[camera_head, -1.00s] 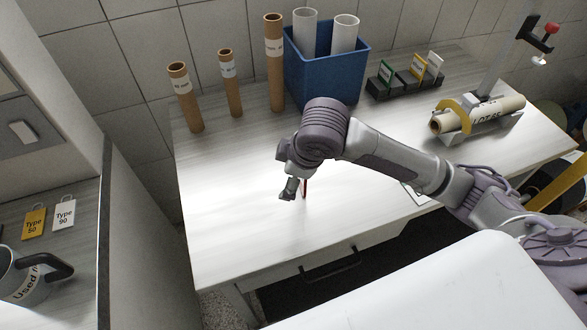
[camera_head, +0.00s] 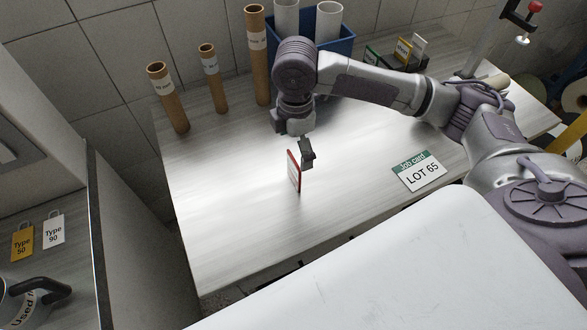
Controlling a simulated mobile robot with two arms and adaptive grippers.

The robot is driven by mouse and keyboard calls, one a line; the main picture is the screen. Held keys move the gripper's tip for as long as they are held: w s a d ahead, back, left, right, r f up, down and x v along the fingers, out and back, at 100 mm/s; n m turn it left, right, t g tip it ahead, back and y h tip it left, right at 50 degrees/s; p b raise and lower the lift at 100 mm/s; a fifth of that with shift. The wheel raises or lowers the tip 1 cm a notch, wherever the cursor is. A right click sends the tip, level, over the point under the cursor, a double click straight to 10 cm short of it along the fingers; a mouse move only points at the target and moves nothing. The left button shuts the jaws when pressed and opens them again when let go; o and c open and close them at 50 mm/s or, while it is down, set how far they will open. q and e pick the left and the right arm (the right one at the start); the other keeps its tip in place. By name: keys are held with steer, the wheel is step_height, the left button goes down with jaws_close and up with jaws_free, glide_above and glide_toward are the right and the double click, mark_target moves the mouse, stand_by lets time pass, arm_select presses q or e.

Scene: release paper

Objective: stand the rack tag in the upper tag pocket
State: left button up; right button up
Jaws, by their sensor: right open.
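A red-edged tag (camera_head: 294,172) is upright, seen nearly edge-on, over the middle of the bright table. I take it to be the rack tag, but its text is unreadable. My right gripper (camera_head: 307,154) is open, close beside the tag's upper right side. I cannot tell whether they touch, or whether the tag's foot rests on the table. A dark holder (camera_head: 421,64) at the back carries green, yellow and white cards, partly behind my right arm. I cannot make out which place is the upper tag pocket. My left gripper is not in view.
Brown tubes (camera_head: 168,98) and a blue bin (camera_head: 338,46) line the back. A job card (camera_head: 419,172) reading LOT 65 lies on the right of the table (camera_head: 225,225). Yellow (camera_head: 22,241) and white (camera_head: 54,231) tags lie on the left counter. The table's front left is clear.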

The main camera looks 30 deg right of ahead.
mark_target(294, 159)
steer(key=shift+a+f+p, duration=0.15)
steer(key=shift+f+p, duration=0.4)
steer(key=shift+f, duration=2.35)
steer(key=c, duration=1.2)
steer(key=shift+r, duration=0.15)
